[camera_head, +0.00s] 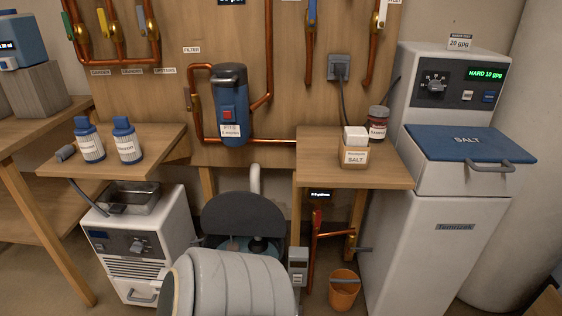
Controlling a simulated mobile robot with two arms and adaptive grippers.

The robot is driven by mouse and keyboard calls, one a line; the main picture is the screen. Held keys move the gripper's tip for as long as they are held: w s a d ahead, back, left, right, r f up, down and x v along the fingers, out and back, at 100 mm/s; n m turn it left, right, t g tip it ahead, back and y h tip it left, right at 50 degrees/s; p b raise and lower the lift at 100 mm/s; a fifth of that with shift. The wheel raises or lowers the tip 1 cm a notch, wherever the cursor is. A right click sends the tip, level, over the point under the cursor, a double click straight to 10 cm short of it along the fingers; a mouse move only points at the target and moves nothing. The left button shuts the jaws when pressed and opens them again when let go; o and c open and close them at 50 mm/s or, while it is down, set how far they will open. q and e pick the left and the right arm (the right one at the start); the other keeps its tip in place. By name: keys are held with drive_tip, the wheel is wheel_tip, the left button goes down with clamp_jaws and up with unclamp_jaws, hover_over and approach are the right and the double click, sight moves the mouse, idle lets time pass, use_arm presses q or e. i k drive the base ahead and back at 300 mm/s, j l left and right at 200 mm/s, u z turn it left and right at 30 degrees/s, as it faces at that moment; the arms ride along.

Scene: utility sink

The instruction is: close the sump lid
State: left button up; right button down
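The sump lid (243,216) is a dark grey disc at the lower middle of the head view. It stands raised and tilted up at the back of the sump. Below it the sump opening (234,244) shows, with dark and bluish parts inside. A pale pipe rises behind the lid. A large grey ribbed shape in front hides the near side of the sump; I cannot tell whether it is part of me. Neither of my grippers is in view.
A white machine with a metal tray (133,196) stands left of the sump. A small grey box (298,266) and an orange bucket (344,289) are on the right, near copper pipes. A wooden shelf (310,173) overhangs at the right, beside the white softener cabinet (420,250).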

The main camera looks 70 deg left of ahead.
sight(237, 213)
drive_tip(key=u, duration=2.7)
